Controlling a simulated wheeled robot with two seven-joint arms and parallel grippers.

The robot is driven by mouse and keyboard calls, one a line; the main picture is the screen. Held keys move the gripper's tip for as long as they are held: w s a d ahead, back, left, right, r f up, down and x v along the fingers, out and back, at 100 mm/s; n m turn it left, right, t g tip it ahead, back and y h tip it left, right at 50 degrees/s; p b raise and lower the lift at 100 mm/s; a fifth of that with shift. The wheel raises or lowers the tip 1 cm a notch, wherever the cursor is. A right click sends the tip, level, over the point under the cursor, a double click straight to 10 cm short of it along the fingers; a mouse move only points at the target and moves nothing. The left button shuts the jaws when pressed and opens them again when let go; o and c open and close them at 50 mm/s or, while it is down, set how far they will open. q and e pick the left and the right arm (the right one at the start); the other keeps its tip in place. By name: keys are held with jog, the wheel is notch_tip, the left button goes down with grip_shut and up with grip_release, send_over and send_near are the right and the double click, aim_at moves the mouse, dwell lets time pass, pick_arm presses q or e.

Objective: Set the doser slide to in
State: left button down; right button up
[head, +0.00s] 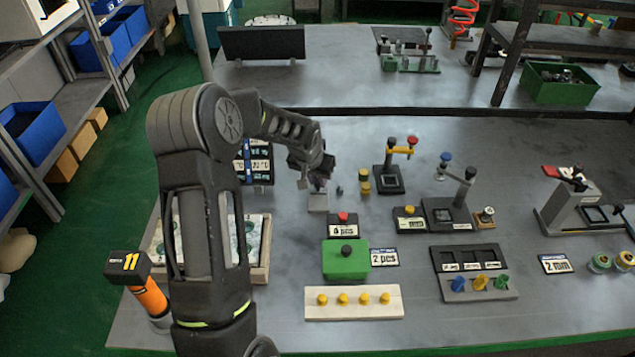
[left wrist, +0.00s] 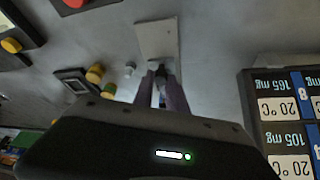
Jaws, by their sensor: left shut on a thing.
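My left gripper (head: 318,184) reaches in from the left in the head view and is at the far end of a small pale grey block (head: 318,203), which I take for the doser. In the left wrist view its two dark purple fingers (left wrist: 161,88) point down at the near end of that pale block (left wrist: 157,40). The fingers are close together on a small thing between them, probably the slide's knob, mostly hidden by them. The slide's exact position cannot be told. My right gripper is not in view.
A card rack (left wrist: 290,120) with mg and °C labels stands right in the left wrist view. Small yellow cylinders (head: 364,181) and a grey knob-like piece (head: 339,190) stand close by. A red-button block (head: 343,222) and a green box (head: 346,260) are nearer the table's front.

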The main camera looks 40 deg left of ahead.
pick_arm(q)
jog(key=c, duration=1.3)
grip_release()
jog(key=shift+a+r, duration=0.1)
jog(key=shift+r, duration=0.05)
jog(key=shift+c, duration=0.2)
jog(key=b+v, duration=0.1)
jog(key=v, duration=0.6)
jog(key=shift+s+r, duration=0.2)
jog(key=shift+r, duration=0.15)
